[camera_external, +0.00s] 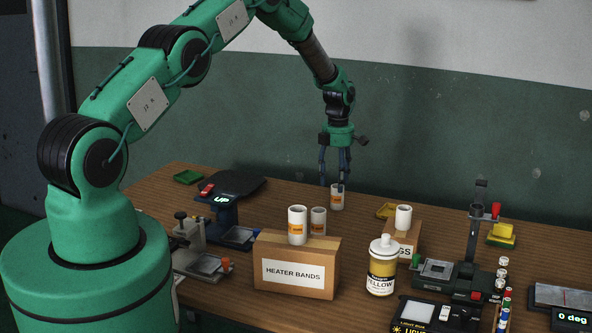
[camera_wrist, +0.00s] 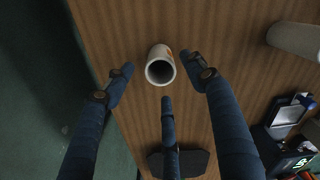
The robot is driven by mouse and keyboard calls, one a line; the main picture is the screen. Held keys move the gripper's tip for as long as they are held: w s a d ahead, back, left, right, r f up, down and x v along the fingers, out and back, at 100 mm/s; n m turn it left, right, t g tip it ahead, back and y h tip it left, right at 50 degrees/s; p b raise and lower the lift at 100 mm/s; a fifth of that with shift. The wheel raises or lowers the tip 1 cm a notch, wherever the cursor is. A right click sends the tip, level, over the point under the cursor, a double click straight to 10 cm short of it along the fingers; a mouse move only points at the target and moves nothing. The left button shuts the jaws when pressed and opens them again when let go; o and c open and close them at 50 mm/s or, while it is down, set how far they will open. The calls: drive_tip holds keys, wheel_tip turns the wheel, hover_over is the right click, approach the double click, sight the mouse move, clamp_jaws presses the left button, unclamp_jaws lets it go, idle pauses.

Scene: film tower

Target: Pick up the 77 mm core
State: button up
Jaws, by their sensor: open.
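A white core (camera_external: 337,198) with an orange label stands upright on the wooden table below my gripper (camera_external: 335,182). The same core (camera_wrist: 160,65) shows in the wrist view with its dark open end facing the camera, among the fingers. My three blue fingers (camera_wrist: 161,80) are spread and hold nothing. Other similar cores are in view: one (camera_external: 297,224) on the heater bands box, one (camera_external: 318,221) right beside it, and one (camera_external: 403,217) at a box to the right. I cannot read any size on the labels, so I cannot tell which is 77 mm.
The heater bands box (camera_external: 295,275) and a yellow-labelled bottle (camera_external: 382,265) stand nearer the camera. A black-topped device (camera_external: 236,187) is to the left and a yellow tray (camera_external: 386,210) to the right. The table (camera_external: 285,190) is bare left of the core under my gripper.

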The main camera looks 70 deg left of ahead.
sight(337, 194)
drive_tip(key=shift+f, duration=0.15)
drive_tip(key=shift+d+f, duration=0.2)
drive_tip(key=shift+f, duration=2.3)
drive_tip(key=c, duration=1.3)
